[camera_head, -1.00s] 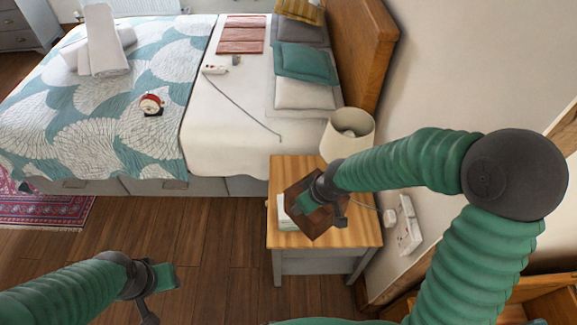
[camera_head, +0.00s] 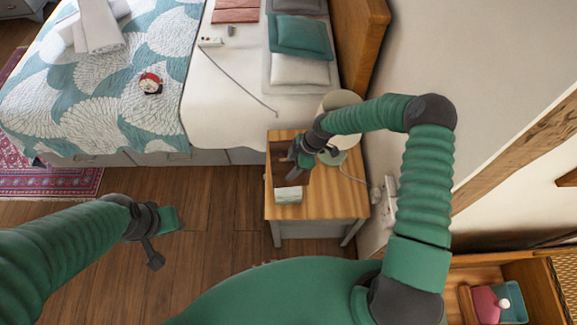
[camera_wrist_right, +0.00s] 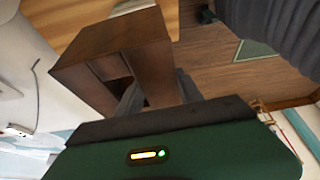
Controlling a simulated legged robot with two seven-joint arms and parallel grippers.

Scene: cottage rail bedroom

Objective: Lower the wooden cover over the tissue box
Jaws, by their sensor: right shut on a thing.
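The dark brown wooden cover (camera_head: 280,150) is held above the nightstand in the head view, partly hidden by my right gripper (camera_head: 300,164). In the right wrist view the cover (camera_wrist_right: 85,72) shows a hollow side, and my right gripper (camera_wrist_right: 160,92) is shut on one of its walls. The pale tissue box (camera_head: 288,195) sits on the nightstand's front left part, and the cover is apart from it, farther back. My left gripper (camera_head: 168,238) hangs over the floor at the left, empty, with its fingers spread.
The wooden nightstand (camera_head: 338,205) has bare room at its right front. A lamp (camera_head: 342,112) stands at its back, close to my right arm. The bed (camera_head: 215,115) lies behind, a wall socket (camera_head: 390,193) is on the right, and an open drawer (camera_head: 520,270) is at lower right.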

